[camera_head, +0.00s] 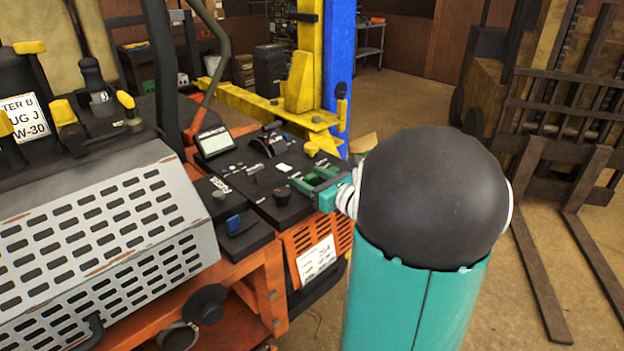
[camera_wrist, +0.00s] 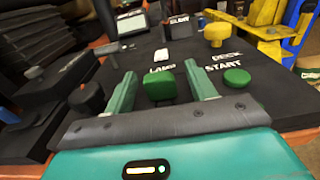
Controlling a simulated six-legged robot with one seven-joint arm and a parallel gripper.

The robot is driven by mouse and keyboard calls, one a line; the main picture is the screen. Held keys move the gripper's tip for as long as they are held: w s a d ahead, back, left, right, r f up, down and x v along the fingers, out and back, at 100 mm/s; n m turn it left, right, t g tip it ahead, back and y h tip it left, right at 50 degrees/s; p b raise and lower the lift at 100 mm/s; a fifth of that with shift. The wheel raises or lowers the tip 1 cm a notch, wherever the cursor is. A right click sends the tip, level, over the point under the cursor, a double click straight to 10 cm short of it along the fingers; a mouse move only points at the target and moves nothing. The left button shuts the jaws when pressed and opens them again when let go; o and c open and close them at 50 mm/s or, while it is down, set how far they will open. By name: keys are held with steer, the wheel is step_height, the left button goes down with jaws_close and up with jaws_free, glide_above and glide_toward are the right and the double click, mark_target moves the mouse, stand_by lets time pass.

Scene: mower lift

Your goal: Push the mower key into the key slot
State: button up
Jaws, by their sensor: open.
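My gripper (camera_wrist: 160,70) is open above the black control panel; in the head view its green fingers (camera_head: 316,186) are at the panel's right end. In the wrist view a green knob (camera_wrist: 159,83) shows between the fingers, with no clear contact. A small grey piece (camera_wrist: 110,49) with a flat head stands on the panel ahead and left of the fingers; it could be the mower key, but I cannot tell. I cannot make out the key slot. In the head view a blue piece (camera_head: 233,222) sits on the panel's near left block.
A second green knob (camera_wrist: 237,78) by the START label is right of my right finger. A yellow knob (camera_wrist: 216,33), a white switch (camera_wrist: 161,55) and a black knob (camera_wrist: 87,98) also rise from the panel. A yellow lift arm (camera_head: 240,103) and blue post (camera_head: 338,70) stand behind.

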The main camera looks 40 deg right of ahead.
steer(key=shift+s, duration=0.1)
steer(key=s, duration=1.3)
steer(key=shift+s+d+r, duration=0.2)
steer(key=shift+s+r, duration=0.1)
steer(key=shift+r, duration=0.05)
steer(key=shift+s, duration=0.1)
